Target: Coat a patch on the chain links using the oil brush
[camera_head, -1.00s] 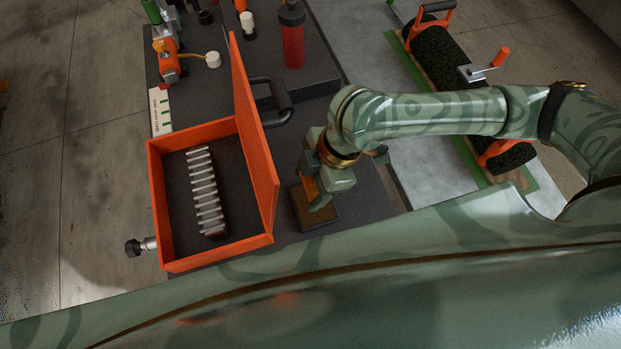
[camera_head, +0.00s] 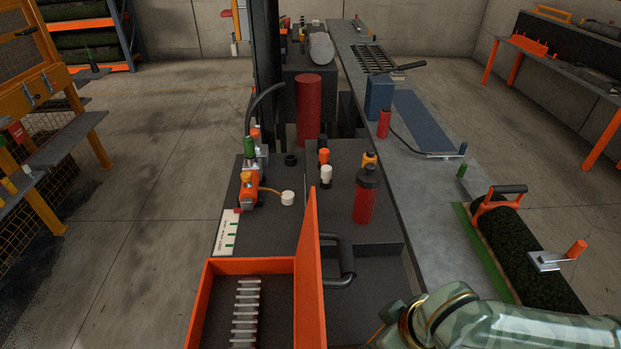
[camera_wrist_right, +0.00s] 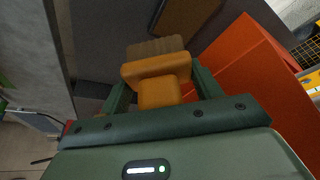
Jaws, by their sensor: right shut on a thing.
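My right gripper (camera_wrist_right: 160,85) is shut on the orange handle. In the head view only part of my right arm shows at the bottom right, and the gripper is mostly cut off. A row of grey metal bars, which look like the chain links (camera_head: 245,312), lies in the open orange box (camera_head: 250,266), partly cut off below. The box's raised orange lid (camera_head: 309,280) also shows in the wrist view (camera_wrist_right: 235,85). My left gripper is out of view.
A brown flat pad (camera_wrist_right: 190,12) lies beyond the brush in the wrist view. An orange-and-green valve fitting (camera_head: 249,180) is at the back left. A turf roll (camera_head: 520,250) lies at the right.

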